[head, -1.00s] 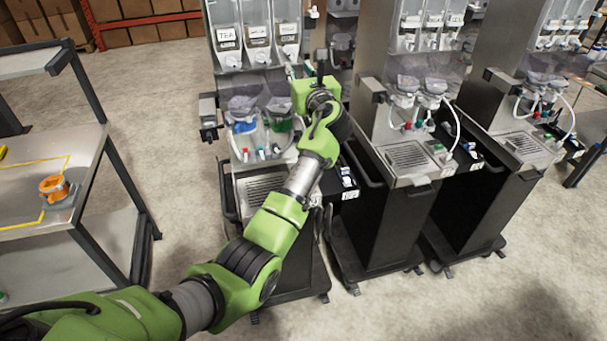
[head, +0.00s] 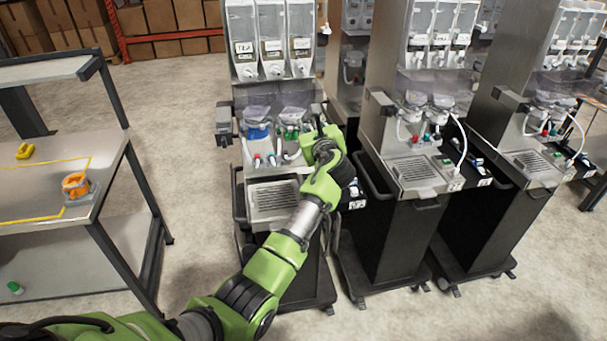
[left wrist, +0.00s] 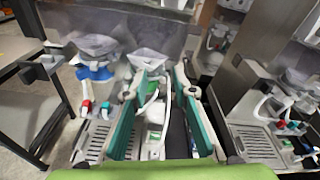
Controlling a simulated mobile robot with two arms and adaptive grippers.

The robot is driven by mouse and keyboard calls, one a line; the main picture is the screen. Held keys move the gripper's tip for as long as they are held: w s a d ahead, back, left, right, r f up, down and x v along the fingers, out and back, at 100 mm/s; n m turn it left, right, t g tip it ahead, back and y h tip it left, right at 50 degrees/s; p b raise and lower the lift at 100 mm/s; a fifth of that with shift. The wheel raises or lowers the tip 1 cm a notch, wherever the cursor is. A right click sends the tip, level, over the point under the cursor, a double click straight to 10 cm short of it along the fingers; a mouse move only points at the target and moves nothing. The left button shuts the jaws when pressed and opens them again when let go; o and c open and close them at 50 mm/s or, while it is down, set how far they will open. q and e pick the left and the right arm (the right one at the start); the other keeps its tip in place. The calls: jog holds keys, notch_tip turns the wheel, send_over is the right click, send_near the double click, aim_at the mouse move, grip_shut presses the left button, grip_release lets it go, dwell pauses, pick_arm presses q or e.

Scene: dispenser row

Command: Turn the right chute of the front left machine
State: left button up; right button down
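The front left machine (head: 239,178) has a left chute with a blue part (head: 257,131) and a right chute with a green part (head: 291,132). Both sit under clear hoppers. In the left wrist view, the blue part (left wrist: 95,72) is left of my fingers and the green part (left wrist: 151,93) shows between them. My left gripper (left wrist: 160,72) is open, with its teal-lined fingers apart and pointing at the right chute. Whether a finger touches the chute cannot be told. In the head view, the left gripper (head: 318,122) is at the machine's right side, partly hidden by my wrist. My right gripper is not in view.
A shelf cart (head: 110,170) with an orange-and-grey item (head: 76,187) stands at left. More dispenser machines (head: 400,215) stand close on the right. Floor is open between cart and machine.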

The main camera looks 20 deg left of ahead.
pick_arm(q)
jog(key=s+f+n+g+h+b, duration=0.1)
jog(key=s+f+n, duration=0.2)
jog(key=f, duration=1)
jog(key=shift+s+f+n+g+h, duration=0.35)
jog(key=shift+s+n+g+h, duration=0.05)
jog(key=shift+s, duration=0.6)
jog(key=shift+r, duration=0.1)
